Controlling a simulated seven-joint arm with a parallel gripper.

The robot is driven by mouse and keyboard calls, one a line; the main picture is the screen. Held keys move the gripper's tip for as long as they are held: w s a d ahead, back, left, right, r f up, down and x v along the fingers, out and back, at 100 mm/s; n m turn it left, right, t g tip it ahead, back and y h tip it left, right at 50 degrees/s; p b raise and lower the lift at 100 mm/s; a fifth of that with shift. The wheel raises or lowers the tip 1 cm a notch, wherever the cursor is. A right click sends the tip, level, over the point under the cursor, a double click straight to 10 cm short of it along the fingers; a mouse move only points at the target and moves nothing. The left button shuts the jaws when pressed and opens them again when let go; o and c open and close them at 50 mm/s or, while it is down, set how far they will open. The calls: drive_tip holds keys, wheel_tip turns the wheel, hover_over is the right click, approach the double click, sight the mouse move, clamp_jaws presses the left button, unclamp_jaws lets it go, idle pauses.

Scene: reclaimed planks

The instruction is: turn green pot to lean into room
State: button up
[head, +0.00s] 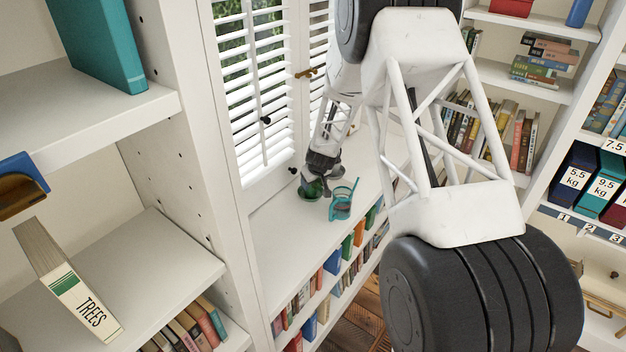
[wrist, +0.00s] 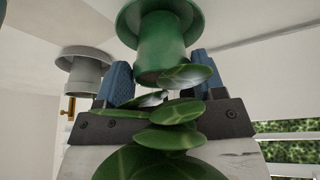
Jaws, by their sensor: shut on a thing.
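The green pot (head: 311,188) stands on the white window-seat top, close to the shuttered window, in the head view. In the wrist view the green pot (wrist: 165,42) appears upside down with its wide green saucer at the top. Round green leaves (wrist: 168,138) spread from it towards the camera and cover part of the jaws. My gripper (head: 316,178) reaches down onto the pot from above. In the wrist view its blue fingers (wrist: 158,70) are on either side of the pot near the rim, shut on it. The leaves hide the exact contact.
A grey pot (wrist: 82,72) on a saucer is close beside my left-hand finger in the wrist view. White shutters (head: 262,85) are behind. The near stretch of white top (head: 285,250) is clear.

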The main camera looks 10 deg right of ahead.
idle(0.3)
drive_tip(key=o, duration=1.3)
drive_tip(key=shift+c, duration=0.2)
drive_tip(key=shift+f, duration=0.1)
drive_tip(key=shift+r, duration=0.2)
drive_tip(key=a+v, duration=0.1)
drive_tip(key=v, duration=0.6)
drive_tip(key=shift+d+r, duration=0.2)
drive_tip(key=shift+d, duration=0.35)
drive_tip(key=shift+s, duration=0.15)
